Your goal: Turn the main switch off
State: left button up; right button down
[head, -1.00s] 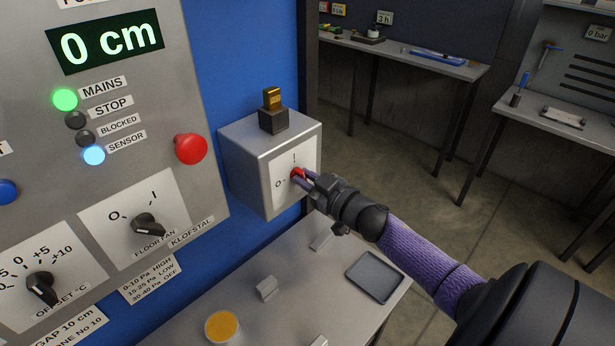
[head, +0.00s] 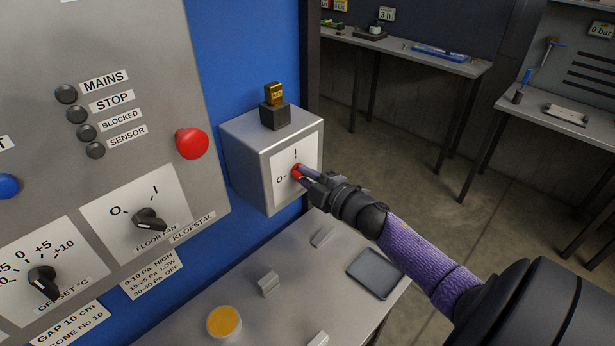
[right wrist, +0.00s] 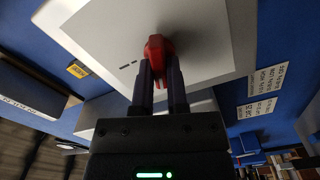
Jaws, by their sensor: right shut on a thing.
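The main switch is a red knob (head: 297,171) on the white plate of a grey metal box (head: 245,165), with marks 0 and I around it. My right gripper (head: 308,176) is shut on this red knob. In the right wrist view, the two dark fingers (right wrist: 160,90) hold the red knob (right wrist: 156,52) between them, against the pale plate. The fingers partly hide the knob, so its exact pointing is hard to read. The MAINS lamp (head: 66,94) and the lamps below it are all dark. My left gripper is not in view.
A red mushroom button (head: 192,144) and a black fan knob (head: 149,219) are on the control panel to the left. A padlock-like brass piece (head: 274,94) stands on the box. Below is a table (head: 200,290) with a grey tray (head: 379,273) and a yellow-topped round container (head: 224,322).

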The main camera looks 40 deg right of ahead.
jog(key=n, duration=0.4)
jog(key=shift+b, duration=0.4)
jog(key=shift+r, duration=0.1)
